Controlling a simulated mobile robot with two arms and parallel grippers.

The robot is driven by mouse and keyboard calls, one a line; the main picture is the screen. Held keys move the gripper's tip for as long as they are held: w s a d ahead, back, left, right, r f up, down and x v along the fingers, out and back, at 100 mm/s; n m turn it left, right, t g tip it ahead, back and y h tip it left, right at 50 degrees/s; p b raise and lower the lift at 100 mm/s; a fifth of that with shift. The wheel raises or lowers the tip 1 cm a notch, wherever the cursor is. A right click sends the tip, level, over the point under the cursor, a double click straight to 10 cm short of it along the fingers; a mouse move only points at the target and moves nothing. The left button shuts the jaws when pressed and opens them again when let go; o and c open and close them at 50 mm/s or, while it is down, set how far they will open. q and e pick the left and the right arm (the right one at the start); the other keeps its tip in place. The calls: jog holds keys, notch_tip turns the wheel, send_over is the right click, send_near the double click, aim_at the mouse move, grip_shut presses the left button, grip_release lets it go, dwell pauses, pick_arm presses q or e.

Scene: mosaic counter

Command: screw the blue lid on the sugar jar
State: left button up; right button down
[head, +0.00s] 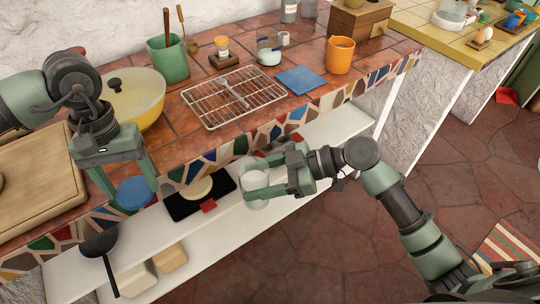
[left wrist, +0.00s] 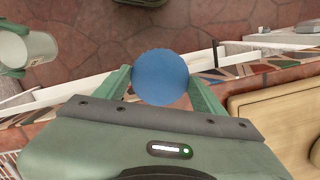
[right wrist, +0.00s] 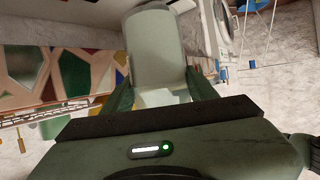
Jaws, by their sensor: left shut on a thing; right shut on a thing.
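The blue lid (head: 134,193) is round and held between the fingers of my left gripper (head: 128,190), in front of the counter edge. It also shows in the left wrist view (left wrist: 160,77), with a finger on each side. The sugar jar (head: 254,188) is pale and translucent, with an open top. My right gripper (head: 262,187) is shut on it, in front of the counter and to the right of the lid. The jar also shows in the left wrist view (left wrist: 28,47) and in the right wrist view (right wrist: 155,50). Lid and jar are apart.
On the counter stand a yellow bowl with a lid (head: 135,105), a green utensil pot (head: 167,60), a wire rack (head: 232,97), a blue tile (head: 301,80) and an orange mug (head: 340,55). A wooden board (head: 35,190) lies at the left. A white shelf (head: 320,150) runs below.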

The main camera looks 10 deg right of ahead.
jog(key=shift+s+a+f+n+g, duration=0.35)
jog(key=shift+a+f+n+g, duration=0.35)
jog(key=shift+f+n+g, duration=0.15)
pick_arm(q)
jog(key=w+d+r+n, duration=0.2)
jog(key=d+r, duration=0.1)
jog(key=d, duration=1)
notch_tip(320, 180, up, 3)
jog(key=n, duration=0.2)
send_over(245, 160)
jog(key=s, duration=0.3)
jog(key=shift+s+f+h, duration=0.1)
jog(key=shift+h, duration=0.2)
jog(key=shift+a, duration=0.1)
jog(key=shift+f, duration=2)
jog(key=shift+f, duration=0.8)
